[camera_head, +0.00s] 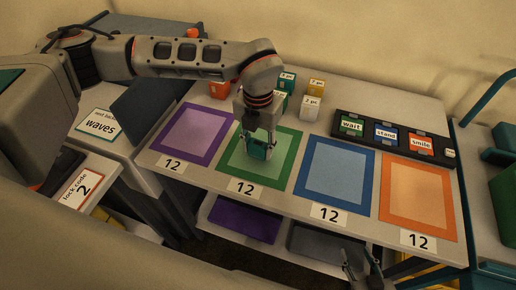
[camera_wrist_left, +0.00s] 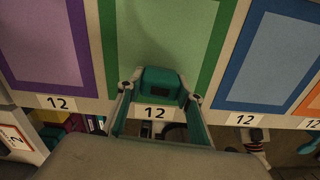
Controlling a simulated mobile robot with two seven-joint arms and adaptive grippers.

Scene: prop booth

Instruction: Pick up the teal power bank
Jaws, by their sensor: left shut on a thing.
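The teal power bank (camera_head: 258,152) is between the fingers of my left gripper (camera_head: 258,145), at the green-bordered mat (camera_head: 282,171). In the left wrist view the power bank (camera_wrist_left: 161,84) shows as a teal block held between the two fingertips of my left gripper (camera_wrist_left: 160,92). My left gripper is shut on it from above. I cannot tell whether it touches the mat or hangs just above it. My right gripper (camera_head: 361,264) is low at the bottom of the head view, in front of the table, with its fingers apart and empty.
Purple (camera_head: 193,133), blue (camera_head: 335,176) and orange (camera_head: 419,198) mats lie bare beside the green one. Behind stand small labelled boxes (camera_head: 311,106) and a black tray (camera_head: 396,140) with word cards. Purple (camera_head: 244,219) and grey bins sit under the table.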

